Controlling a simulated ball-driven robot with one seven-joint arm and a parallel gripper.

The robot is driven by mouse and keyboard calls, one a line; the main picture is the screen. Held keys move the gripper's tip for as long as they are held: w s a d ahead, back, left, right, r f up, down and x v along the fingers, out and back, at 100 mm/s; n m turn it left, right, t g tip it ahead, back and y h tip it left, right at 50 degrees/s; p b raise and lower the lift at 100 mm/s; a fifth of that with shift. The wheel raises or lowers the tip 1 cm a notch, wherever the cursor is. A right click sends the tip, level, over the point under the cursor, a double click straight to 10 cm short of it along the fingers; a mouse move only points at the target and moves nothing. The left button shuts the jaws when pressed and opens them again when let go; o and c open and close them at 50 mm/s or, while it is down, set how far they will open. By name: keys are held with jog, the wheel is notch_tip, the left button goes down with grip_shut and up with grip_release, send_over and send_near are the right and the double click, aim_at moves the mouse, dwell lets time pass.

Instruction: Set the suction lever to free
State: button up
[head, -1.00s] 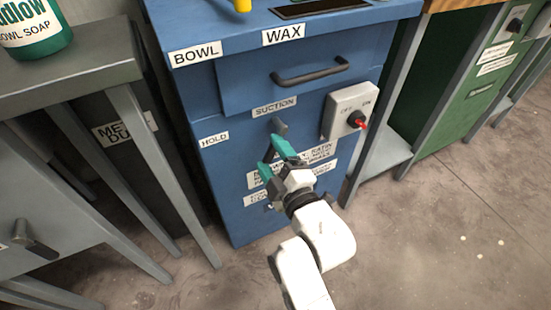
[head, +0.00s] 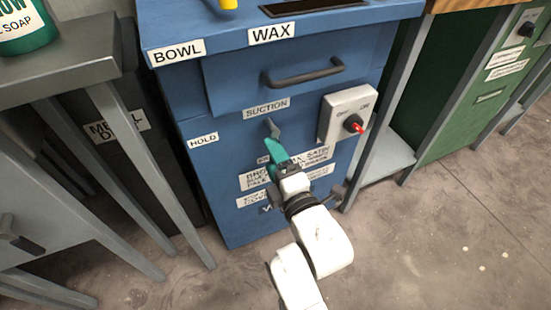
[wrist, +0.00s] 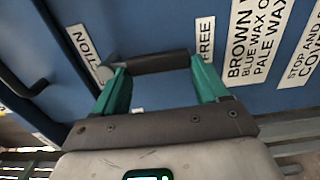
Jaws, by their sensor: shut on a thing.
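The suction lever (head: 271,128) is a dark grey handle on the front of the blue cabinet (head: 228,190), just under the SUCTION label (head: 267,108). My gripper (head: 274,148) reaches it from below. In the wrist view, its two teal fingers (wrist: 153,68) are shut on the dark lever handle (wrist: 150,63), one finger at each end. The HOLD label (head: 203,139) is left of the lever in the head view. The FREE label (wrist: 205,40) shows beside the right finger in the wrist view; my gripper and arm seem to hide it in the head view.
A switch box (head: 347,115) with a red-tipped knob is on the cabinet's right. A drawer handle (head: 303,73) sticks out above the lever. A grey table (head: 65,70) with a green soap tub (head: 24,28) stands at left. Floor (head: 430,240) is clear at right.

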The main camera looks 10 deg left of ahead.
jog(key=o, duration=1.5)
jog(key=shift+s+d, duration=0.1)
jog(key=p+v, duration=0.2)
jog(key=v, duration=0.8)
jog(key=shift+s, duration=0.25)
jog(key=shift+d, duration=0.2)
